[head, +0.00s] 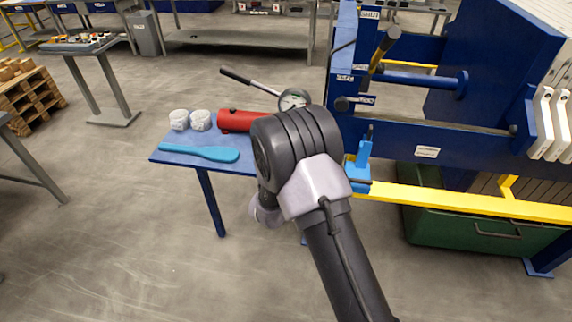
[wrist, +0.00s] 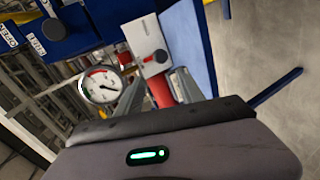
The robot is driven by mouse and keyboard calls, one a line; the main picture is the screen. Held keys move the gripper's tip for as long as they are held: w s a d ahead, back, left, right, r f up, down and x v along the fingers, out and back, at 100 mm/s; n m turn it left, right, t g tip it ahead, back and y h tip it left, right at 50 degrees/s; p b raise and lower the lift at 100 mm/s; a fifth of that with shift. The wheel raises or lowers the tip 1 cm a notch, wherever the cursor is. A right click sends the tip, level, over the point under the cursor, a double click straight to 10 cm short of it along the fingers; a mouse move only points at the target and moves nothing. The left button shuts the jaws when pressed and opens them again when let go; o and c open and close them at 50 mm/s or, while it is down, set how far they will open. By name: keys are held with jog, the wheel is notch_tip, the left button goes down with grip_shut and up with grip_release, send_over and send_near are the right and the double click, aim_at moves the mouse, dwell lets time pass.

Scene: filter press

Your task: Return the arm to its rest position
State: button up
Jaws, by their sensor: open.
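My arm reaches up from the bottom of the head view, and its dark, thick joint stands in front of the blue side table (head: 172,152). My gripper (wrist: 158,82) is hidden behind the arm in the head view. In the wrist view its two grey fingers are apart and nothing is held between them. A red pump cylinder (wrist: 160,90) shows beyond the gap between the fingers. A round pressure gauge (wrist: 100,85) is left of the fingers. The gripper body with a green light fills the bottom of the wrist view.
The blue filter press (head: 450,130) with a yellow rail (head: 470,203) stands close on the right. The table carries a red pump (head: 238,121), a gauge (head: 293,99), two white rolls (head: 190,120) and a blue scraper (head: 200,153).

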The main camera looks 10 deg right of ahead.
jog(key=shift+v, duration=1.15)
notch_tip(320, 180, up, 9)
jog(key=s+m+g+y+b, duration=0.1)
jog(key=m+y, duration=0.1)
jog(key=m, duration=0.3)
jog(key=s+r+m+g+y+b, duration=0.1)
jog(key=s+r+m+g+y, duration=0.3)
jog(key=s+r, duration=0.6)
jog(key=s+d+m+g+b, duration=0.1)
jog(key=s+m, duration=0.7)
jog(key=s, duration=1.8)
jog(key=shift+s+d+r+g+b, duration=0.2)
jog(key=shift+s+d+g+b, duration=0.15)
jog(key=shift+g, duration=0.35)
